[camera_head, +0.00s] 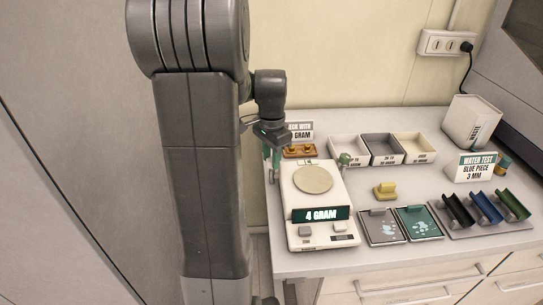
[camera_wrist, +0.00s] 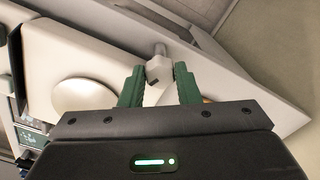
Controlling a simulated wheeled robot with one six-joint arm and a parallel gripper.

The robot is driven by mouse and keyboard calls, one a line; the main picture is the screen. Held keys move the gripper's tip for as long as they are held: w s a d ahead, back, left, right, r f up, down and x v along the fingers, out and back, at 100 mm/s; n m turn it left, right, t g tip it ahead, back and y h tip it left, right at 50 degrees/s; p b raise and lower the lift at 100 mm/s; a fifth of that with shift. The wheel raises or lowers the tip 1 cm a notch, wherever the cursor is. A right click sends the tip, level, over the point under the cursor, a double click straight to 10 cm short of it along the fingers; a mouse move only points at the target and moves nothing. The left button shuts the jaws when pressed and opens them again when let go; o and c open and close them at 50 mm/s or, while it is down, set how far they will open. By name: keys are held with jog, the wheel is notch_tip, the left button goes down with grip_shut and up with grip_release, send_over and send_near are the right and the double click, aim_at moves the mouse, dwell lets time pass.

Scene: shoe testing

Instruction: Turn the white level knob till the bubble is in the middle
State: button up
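The white scale (camera_head: 300,215) stands at the left of the table, with a round pan (camera_head: 313,179) and a display reading 4 GRAM. In the wrist view a pale knob (camera_wrist: 159,70) on a short stem stands beside the scale body (camera_wrist: 70,50); the pan (camera_wrist: 85,95) is to its left. My gripper (camera_wrist: 160,75) has its two green fingers on either side of the knob, with narrow gaps, so it looks open. In the head view my gripper (camera_head: 272,160) is at the scale's left back edge. The knob is not discernible there, and I cannot make out the bubble.
A brown holder (camera_head: 299,151) stands just behind the scale. Three bins (camera_head: 383,150) stand at the back, one with a green piece. A yellow block (camera_head: 385,191), two flat pads (camera_head: 382,228) and coloured cradles (camera_head: 487,208) are to the right.

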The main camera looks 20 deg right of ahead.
jog(key=shift+n+p, duration=0.3)
jog(key=shift+n, duration=1.2)
jog(key=o, duration=1)
notch_tip(320, 180, up, 14)
jog(key=shift+f, duration=0.1)
jog(key=shift+f, duration=0.1)
notch_tip(320, 180, down, 14)
jog(key=shift+r, duration=0.2)
